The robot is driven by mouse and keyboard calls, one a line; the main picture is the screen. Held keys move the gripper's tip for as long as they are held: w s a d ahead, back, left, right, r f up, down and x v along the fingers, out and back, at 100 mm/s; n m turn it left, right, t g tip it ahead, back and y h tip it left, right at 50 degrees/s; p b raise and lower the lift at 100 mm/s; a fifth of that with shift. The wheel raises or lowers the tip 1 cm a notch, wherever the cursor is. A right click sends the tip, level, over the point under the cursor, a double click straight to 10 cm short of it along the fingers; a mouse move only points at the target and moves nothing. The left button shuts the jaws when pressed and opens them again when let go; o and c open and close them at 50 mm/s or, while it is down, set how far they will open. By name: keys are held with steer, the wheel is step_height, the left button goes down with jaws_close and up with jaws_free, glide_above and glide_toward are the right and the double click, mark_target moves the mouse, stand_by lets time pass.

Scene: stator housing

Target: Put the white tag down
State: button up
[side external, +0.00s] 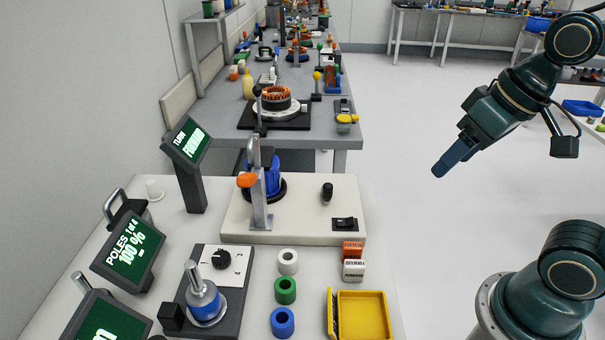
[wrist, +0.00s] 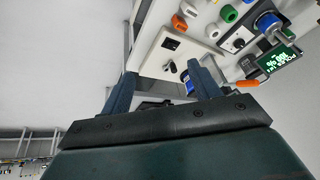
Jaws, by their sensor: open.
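The wrist view also shows the white tag (wrist: 189,9) near the top edge, beside the orange tag (wrist: 179,23). My gripper (side external: 440,171) is raised at the right, well above and away from the tags. In the wrist view its two fingers (wrist: 163,83) are apart, with nothing held between them.
A yellow tray (side external: 388,316) lies in front of the tags. White, green (side external: 285,290) and blue rings stand left of it. The cream base plate (side external: 293,220) carries a blue housing, an upright clamp with an orange handle and a black switch. Open floor lies right of the table.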

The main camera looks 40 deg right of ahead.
steer(key=w+a+f+m+g+y, duration=0.1)
steer(key=w+a+f+m+g, duration=0.3)
steer(key=w, duration=0.3)
steer(key=m+g+y, duration=0.2)
steer(key=m+g, duration=0.2)
glide_above(355, 263)
steer(key=w+d, duration=0.4)
step_height(355, 263, down, 8)
steer(key=shift+a+r, duration=0.15)
steer(key=shift+a, duration=0.05)
steer(key=shift+s, duration=0.1)
steer(key=shift+x, duration=4.3)
steer(key=shift+x, duration=2.6)
steer(key=shift+d, duration=0.2)
